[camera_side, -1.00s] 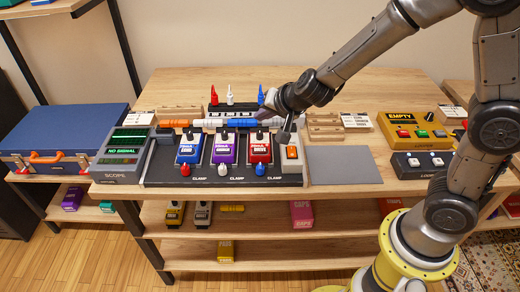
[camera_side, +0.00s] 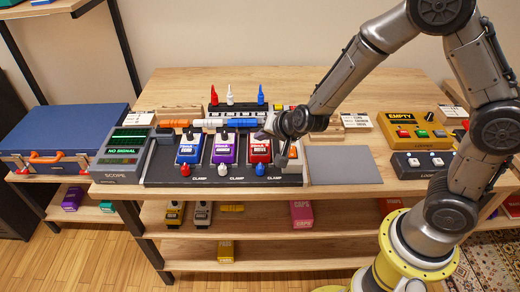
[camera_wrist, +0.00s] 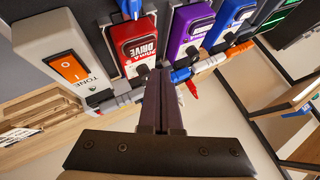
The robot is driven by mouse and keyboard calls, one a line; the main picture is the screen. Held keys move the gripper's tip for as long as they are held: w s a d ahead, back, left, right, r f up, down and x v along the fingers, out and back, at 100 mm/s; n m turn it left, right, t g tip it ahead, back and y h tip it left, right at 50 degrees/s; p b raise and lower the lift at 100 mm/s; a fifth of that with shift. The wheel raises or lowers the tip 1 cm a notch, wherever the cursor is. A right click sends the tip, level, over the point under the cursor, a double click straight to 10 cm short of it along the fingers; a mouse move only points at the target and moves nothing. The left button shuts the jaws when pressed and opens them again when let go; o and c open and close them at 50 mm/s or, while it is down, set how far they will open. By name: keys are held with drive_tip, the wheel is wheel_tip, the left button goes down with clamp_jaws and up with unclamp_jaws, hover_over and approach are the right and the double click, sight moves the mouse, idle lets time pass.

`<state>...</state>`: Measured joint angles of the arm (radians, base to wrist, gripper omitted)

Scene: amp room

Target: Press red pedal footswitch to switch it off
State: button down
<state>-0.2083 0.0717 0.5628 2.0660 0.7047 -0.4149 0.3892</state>
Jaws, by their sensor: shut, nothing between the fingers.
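The red pedal (camera_side: 260,151), labelled DRIVE, sits at the right end of a row of three pedals on a black board. It also shows in the wrist view (camera_wrist: 138,42), at the top centre. My gripper (camera_side: 284,161) is shut and empty, pointing down just right of the red pedal in the side view. In the wrist view its joined fingers (camera_wrist: 160,72) end close to the pedal's lower right edge. I cannot tell whether they touch it. I cannot make out any lit lamp on the pedal.
The purple pedal (camera_side: 224,150) and the blue pedal (camera_side: 190,149) stand to the left. A pale TONE box (camera_wrist: 62,40) with an orange switch is beside the red pedal, partly hidden by my gripper in the side view. Cables run behind the pedals. A grey mat (camera_side: 345,166) lies clear at right.

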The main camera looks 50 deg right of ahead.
sight(257, 148)
drive_tip(key=shift+f, duration=0.95)
drive_tip(key=shift+f, duration=0.2)
idle(1.3)
drive_tip(key=shift+f, duration=0.25)
drive_tip(key=shift+f, duration=0.5)
idle(0.9)
drive_tip(key=shift+r, duration=0.9)
drive_tip(key=shift+r, duration=2.5)
